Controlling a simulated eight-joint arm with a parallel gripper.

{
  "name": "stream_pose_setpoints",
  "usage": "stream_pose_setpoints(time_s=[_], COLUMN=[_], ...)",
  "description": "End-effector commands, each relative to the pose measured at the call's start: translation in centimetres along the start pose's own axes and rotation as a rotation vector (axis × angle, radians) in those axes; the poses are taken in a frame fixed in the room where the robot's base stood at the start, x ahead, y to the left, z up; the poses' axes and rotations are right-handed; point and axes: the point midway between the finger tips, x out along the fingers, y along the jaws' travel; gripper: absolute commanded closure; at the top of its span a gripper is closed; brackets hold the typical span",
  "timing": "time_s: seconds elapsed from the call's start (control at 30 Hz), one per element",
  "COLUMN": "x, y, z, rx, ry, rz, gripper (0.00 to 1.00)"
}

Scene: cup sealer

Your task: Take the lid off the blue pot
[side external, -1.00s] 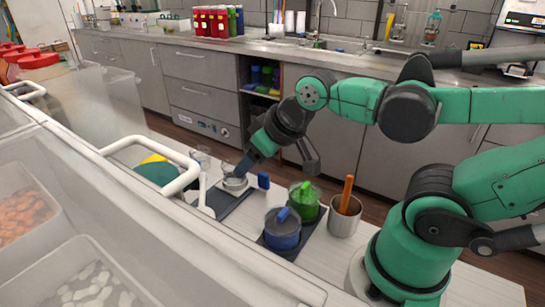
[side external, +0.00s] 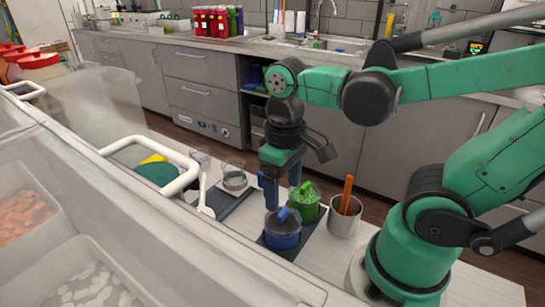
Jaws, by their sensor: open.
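The blue pot (side external: 282,241) stands on a dark mat near the middle of the counter. Its lid (side external: 283,222) is on it, with a blue handle (side external: 283,213) on top. My gripper (side external: 283,191) points down with its blue fingers apart and nothing visible between them. It is above and slightly behind the lid, close to the handle; I cannot tell whether a finger touches it.
A green pot (side external: 306,205) stands right behind the blue pot, close to my gripper. A metal container (side external: 344,221) with an orange handle is to its right. Clear cups (side external: 235,179) and a white spoon (side external: 202,194) are to the left.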

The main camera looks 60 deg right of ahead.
Motion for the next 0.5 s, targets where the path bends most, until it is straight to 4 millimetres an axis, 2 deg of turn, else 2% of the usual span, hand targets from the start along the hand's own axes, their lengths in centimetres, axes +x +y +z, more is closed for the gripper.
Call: stream_pose_setpoints(time_s=[0.3,0.5], x=[3.2,4.6], y=[0.0,0.0], z=[-0.1,-0.1], rx=[0.0,0.0], ry=[0.004,0.005], rz=[0.0,0.0], gripper=[0.26,0.26])
